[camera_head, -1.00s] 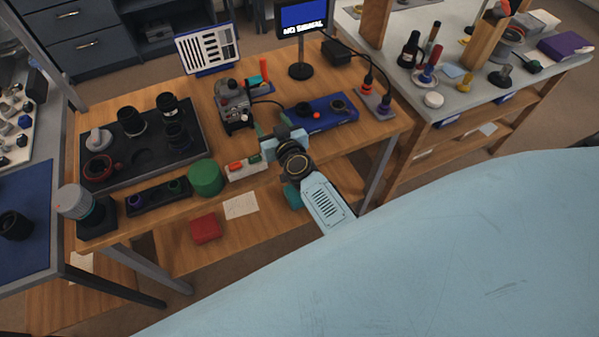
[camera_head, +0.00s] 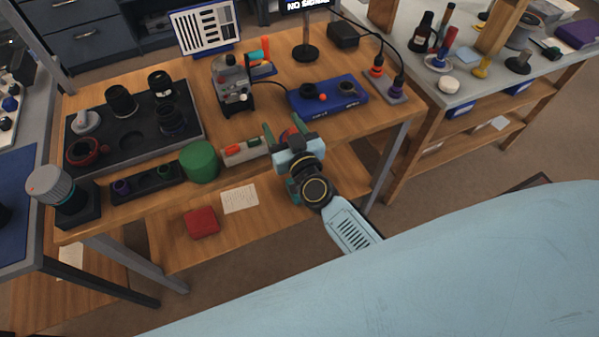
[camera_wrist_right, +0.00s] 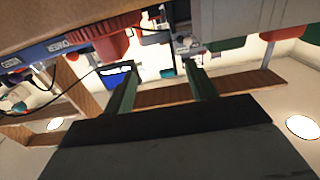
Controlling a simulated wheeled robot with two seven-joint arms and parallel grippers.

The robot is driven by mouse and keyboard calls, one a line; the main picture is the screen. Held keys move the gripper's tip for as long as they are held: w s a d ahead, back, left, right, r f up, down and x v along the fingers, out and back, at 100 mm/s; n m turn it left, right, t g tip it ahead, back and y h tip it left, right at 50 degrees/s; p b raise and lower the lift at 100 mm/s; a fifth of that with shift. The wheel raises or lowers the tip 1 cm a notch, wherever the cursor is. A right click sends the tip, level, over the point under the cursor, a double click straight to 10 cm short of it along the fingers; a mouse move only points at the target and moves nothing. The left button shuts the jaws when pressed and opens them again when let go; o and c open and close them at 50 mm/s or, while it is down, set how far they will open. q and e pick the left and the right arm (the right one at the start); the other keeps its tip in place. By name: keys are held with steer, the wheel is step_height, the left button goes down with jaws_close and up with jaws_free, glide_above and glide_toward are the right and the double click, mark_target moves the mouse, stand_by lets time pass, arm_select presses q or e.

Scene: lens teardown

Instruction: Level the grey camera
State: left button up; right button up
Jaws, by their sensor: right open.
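The grey camera (camera_head: 232,82) stands on the wooden table, right of the black foam tray. It is a boxy device with knobs on its front and a cable running to the right. At this size I cannot tell whether it sits level. My right gripper (camera_head: 283,128) is open, at the table's front edge, in front of and to the right of the camera, apart from it. A small red patch shows by its fingers; I cannot tell what it is. In the wrist view its two green fingers (camera_wrist_right: 162,85) stand apart with nothing clearly held between them. My left gripper is out of view.
The foam tray (camera_head: 112,149) with lens parts is at left. A striped chart (camera_head: 204,31) stands behind.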

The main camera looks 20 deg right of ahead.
steer(key=s, duration=0.8)
step_height(320, 180, down, 6)
steer(key=s+n+g+y+p, duration=0.1)
steer(key=shift+s+a+g, duration=0.15)
steer(key=shift+s+g, duration=0.05)
steer(key=shift+g, duration=0.1)
steer(key=s+d+f+n+g, duration=0.1)
steer(key=s+f+g, duration=0.2)
steer(key=s+f, duration=0.55)
steer(key=s+f+g, duration=0.3)
steer(key=f+g, duration=0.1)
steer(key=f, duration=0.9)
steer(key=s+d+f+g, duration=0.2)
steer(key=s+d+f, duration=0.1)
steer(key=s, duration=0.5)
steer(key=s+d+f+g+h, duration=0.1)
steer(key=s+d+f+g, duration=0.2)
steer(key=s+f, duration=0.3)
steer(key=s+d+f+g, duration=0.2)
steer(key=s+f+g, duration=0.1)
steer(key=s, duration=0.9)
steer(key=shift+d+f+h, duration=0.3)
steer(key=shift+d+f, duration=0.1)
steer(key=shift+f, duration=0.4)
